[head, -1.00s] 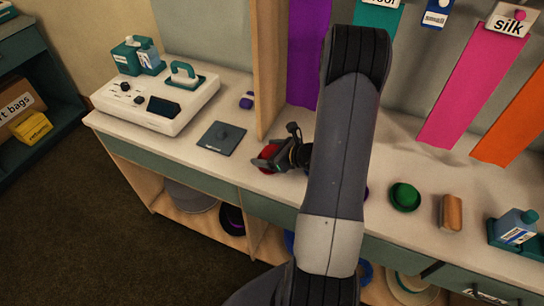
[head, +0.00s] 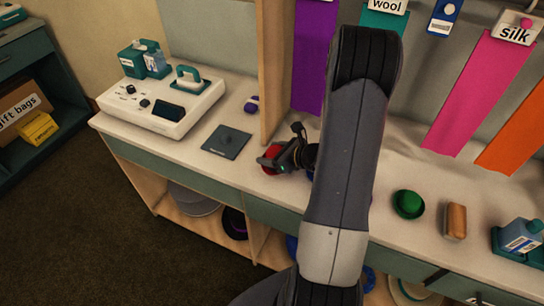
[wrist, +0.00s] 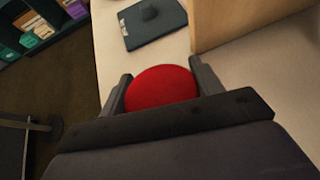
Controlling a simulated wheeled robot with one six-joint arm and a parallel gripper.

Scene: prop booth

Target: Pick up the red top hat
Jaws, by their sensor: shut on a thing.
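The red top hat (wrist: 160,86) sits between the two fingers of my gripper (wrist: 158,82) in the wrist view, with a finger against each side. In the head view a red part of the hat (head: 270,155) shows beside my gripper (head: 272,163), over the counter near its front edge. The gripper and wrist hide the rest of it. I cannot tell whether the hat is touching the counter or lifted.
A dark square pad (head: 227,142) lies left of the gripper, and a wooden divider (head: 271,75) stands just behind it. A white machine (head: 160,107) is at the left. A green hat (head: 408,204) and a brown brush (head: 455,222) are at the right.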

